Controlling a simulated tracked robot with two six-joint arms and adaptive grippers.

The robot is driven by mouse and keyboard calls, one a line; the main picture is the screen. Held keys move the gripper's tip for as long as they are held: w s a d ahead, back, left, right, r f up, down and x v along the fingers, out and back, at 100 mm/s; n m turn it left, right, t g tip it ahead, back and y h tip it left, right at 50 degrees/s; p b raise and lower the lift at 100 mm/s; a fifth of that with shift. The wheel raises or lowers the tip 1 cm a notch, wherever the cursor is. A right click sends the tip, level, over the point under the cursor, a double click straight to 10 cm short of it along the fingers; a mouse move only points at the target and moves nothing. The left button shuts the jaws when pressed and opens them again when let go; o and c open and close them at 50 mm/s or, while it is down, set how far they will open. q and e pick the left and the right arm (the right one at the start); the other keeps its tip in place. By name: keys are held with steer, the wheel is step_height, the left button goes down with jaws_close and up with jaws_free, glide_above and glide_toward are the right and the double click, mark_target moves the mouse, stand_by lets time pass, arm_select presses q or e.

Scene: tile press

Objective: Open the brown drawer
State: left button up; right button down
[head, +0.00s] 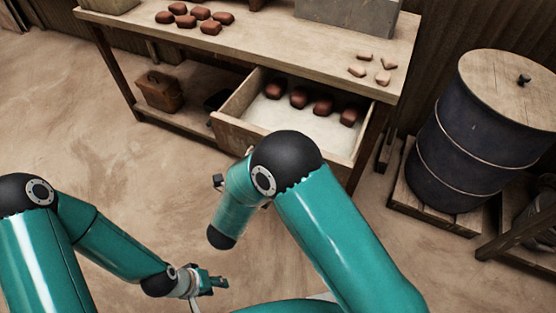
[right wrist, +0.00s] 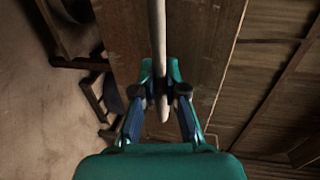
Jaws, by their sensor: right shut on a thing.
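The brown drawer (head: 236,103) stands pulled out from under the workbench, and its pale inside shows with several dark red-brown pieces (head: 298,97) along the back. My right arm covers much of its front. In the right wrist view, my right gripper (right wrist: 161,97) is shut on a pale bar, the drawer handle (right wrist: 158,40), which runs between its fingers. In the head view the right arm hides most of this grip. My left gripper (head: 212,281) is low in the head view, over the floor and apart from the drawer; its finger gap is unclear.
The wooden workbench (head: 262,40) carries several red-brown pieces (head: 195,17), small pale pieces (head: 371,67) and a grey block (head: 350,12). A dark barrel (head: 470,140) stands on a pallet at right. A brown box (head: 159,91) sits on the lower shelf. Floor at left is clear.

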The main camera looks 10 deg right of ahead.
steer(key=shift+s+a+f, duration=0.2)
steer(key=shift+a, duration=0.1)
steer(key=c, duration=1.2)
jaws_free()
steer(key=shift+w, duration=0.1)
steer(key=shift+d+r, duration=0.1)
